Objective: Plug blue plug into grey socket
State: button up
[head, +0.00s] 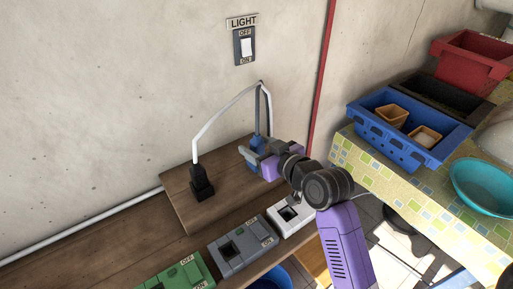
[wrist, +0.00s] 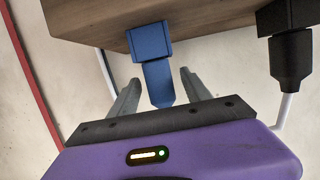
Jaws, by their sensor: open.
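The blue plug (head: 257,144) stands on a raised wooden block against the wall, with a grey-blue cable rising from it. In the wrist view the blue plug (wrist: 157,80) reaches between my two fingers. My gripper (head: 250,156) is at the plug and partly covers it in the head view. The gripper (wrist: 160,78) is open, with a gap showing between the plug and each finger. The grey socket (head: 232,259) sits on the lower wooden shelf, between a green and a white socket, with its dark square opening facing up.
A black plug (head: 202,188) with a white cable stands left on the wooden block (head: 222,183). The white socket (head: 283,225) and green socket (head: 170,280) flank the grey one. A tiled table (head: 350,150) with a blue crate (head: 385,145) is at right.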

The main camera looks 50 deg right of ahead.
aim_at(251, 143)
jog(key=shift+x, duration=1.5)
jog(key=shift+c, duration=0.3)
jog(key=shift+a, duration=0.1)
grip_shut()
notch_tip(251, 143, up, 20)
jog(key=p, duration=0.1)
jog(key=shift+r+p, duration=0.2)
jog(key=shift+p, duration=0.1)
